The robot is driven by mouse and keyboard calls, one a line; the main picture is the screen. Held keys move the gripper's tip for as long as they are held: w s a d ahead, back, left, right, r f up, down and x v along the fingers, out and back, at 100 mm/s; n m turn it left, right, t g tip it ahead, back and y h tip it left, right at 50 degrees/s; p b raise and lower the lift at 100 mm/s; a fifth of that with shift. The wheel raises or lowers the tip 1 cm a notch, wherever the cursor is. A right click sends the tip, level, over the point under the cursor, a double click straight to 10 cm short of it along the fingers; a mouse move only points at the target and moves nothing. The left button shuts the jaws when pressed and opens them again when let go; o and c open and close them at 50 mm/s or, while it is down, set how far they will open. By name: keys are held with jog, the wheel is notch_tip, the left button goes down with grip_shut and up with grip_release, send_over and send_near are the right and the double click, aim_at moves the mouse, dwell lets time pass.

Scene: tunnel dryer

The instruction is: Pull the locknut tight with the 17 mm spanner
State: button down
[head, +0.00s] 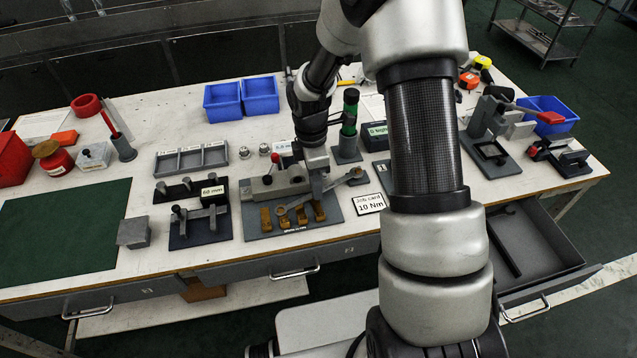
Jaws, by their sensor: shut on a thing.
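My gripper (318,192) points down over the grey fixture plate (345,211) near the middle of the bench. It is shut on a grey spanner (338,183) that lies slantwise across the fixture. One spanner end is at the right, beside my fingers. The other reaches left and nearer, over the brass-coloured pieces (265,219) at the front of the plate. A grey block with a clamp-like top (283,184) stands behind and left of the spanner. I cannot make out the locknut or how the spanner jaw sits on it. The spanner's size mark is not readable.
A job card reading 10 Nm (369,204) lies right of the plate. A holder marked with a mm size (212,192) stands to the left. A green-topped post (349,125) stands close behind my gripper. An open drawer (525,245) juts out at right. The green mat (65,230) is clear.

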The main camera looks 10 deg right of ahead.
jog(key=shift+t, duration=0.4)
jog(key=w+a+r, duration=0.1)
jog(key=a+r+p, duration=0.1)
jog(key=w+a, duration=0.1)
jog(key=a, duration=0.1)
jog(key=shift+w+r+p, duration=0.3)
jog(key=shift+r, duration=0.1)
jog(key=shift+r+p, duration=0.6)
jog(key=shift+r, duration=0.1)
notch_tip(320, 180, up, 2)
jog(key=shift+d+p, duration=0.15)
jog(key=shift+p, duration=0.6)
jog(key=shift+d+r+p, duration=0.15)
jog(key=shift+r+p, duration=0.1)
jog(key=shift+p, duration=0.05)
jog(key=shift+s, duration=0.1)
jog(key=shift+s+d+f, duration=0.15)
jog(key=shift+f, duration=0.05)
jog(key=shift+s, duration=0.1)
